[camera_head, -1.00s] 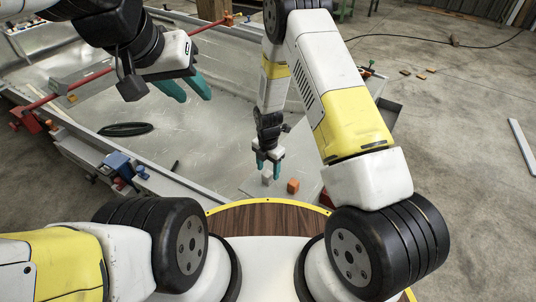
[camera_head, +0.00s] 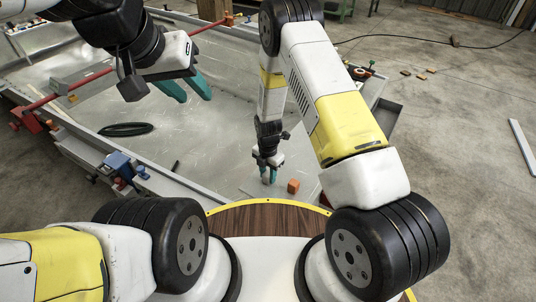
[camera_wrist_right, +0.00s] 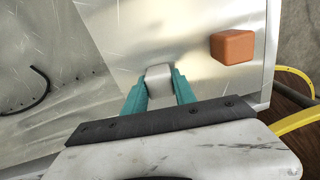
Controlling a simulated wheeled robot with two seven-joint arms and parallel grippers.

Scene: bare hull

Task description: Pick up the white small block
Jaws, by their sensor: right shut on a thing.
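The white small block (camera_wrist_right: 159,74) sits between the teal fingers of my right gripper (camera_wrist_right: 160,92) in the right wrist view. The fingers are shut on it from both sides. In the head view my right gripper (camera_head: 268,176) points down over the metal surface, and the block is mostly hidden there by the fingers. I cannot tell whether the block touches the surface. My left gripper (camera_head: 187,89) is at the upper left in the head view, above the metal hull, with its two teal fingers apart and nothing between them.
An orange block (camera_head: 293,186) stands just right of my right gripper; it also shows in the right wrist view (camera_wrist_right: 232,47). A dark ring-like strip (camera_head: 125,129) lies in the hull at left. A blue clamp (camera_head: 118,164) sits on the hull's near edge.

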